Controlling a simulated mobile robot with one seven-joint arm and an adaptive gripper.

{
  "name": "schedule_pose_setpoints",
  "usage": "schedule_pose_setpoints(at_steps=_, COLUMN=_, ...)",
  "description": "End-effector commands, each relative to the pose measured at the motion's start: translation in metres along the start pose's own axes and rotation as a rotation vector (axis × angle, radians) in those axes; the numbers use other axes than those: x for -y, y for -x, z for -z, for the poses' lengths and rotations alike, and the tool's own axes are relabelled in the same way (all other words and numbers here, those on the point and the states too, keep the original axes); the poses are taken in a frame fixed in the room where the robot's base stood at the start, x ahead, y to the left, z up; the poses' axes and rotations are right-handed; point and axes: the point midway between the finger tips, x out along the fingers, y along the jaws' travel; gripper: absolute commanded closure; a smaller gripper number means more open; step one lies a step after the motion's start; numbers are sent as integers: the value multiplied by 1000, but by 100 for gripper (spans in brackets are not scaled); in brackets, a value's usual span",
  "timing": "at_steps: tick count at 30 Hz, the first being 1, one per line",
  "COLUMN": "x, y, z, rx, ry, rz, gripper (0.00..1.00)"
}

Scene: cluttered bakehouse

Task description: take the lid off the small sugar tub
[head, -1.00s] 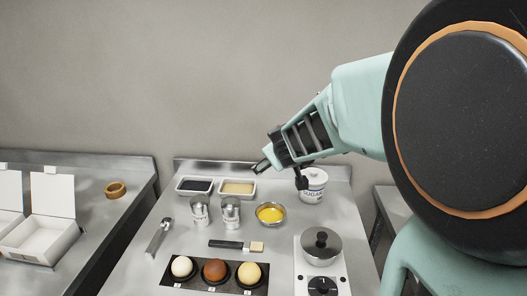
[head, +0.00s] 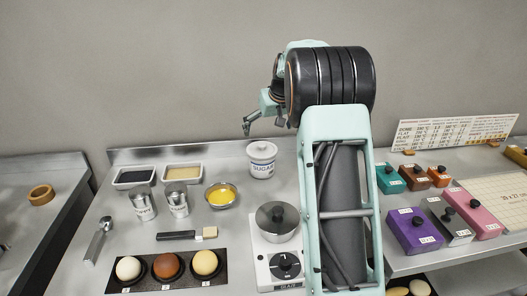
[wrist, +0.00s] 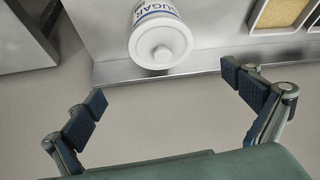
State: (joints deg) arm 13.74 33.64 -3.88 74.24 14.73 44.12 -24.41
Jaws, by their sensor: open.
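The small white sugar tub (head: 262,168) with blue lettering stands upright at the back of the steel worktop. Its white lid (head: 261,150) is on and has a small knob on top. My gripper (head: 264,124) is open and empty, in the air above the tub near the wall. In the wrist view, the lid (wrist: 162,46) shows with its round knob, and part of the tub (wrist: 156,13) shows above it. The open fingers (wrist: 165,86) are spread wide below the lid in that picture, apart from it. The tub's far side is hidden.
A bowl with yellow liquid (head: 221,195) and two metal shakers (head: 160,200) stand left of the tub. Coloured boxes (head: 415,230) stand on the right bench.

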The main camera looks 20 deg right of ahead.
Motion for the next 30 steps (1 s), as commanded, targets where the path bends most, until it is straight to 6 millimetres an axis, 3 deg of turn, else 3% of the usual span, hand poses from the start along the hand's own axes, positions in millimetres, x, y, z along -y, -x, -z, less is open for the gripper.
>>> schedule_pose_setpoints(at_steps=9, x=0, y=-45, z=0, rx=4, ry=-4, rz=-1, gripper=0)
schedule_pose_setpoints(at_steps=14, x=0, y=-54, z=-1, rx=3, ry=-3, rz=-1, gripper=0)
schedule_pose_setpoints(at_steps=24, x=5, y=-96, z=-1, rx=3, ry=-2, rz=-1, gripper=0)
schedule_pose_setpoints(at_steps=30, x=5, y=-103, z=-1, rx=1, ry=-2, rz=-1, gripper=0)
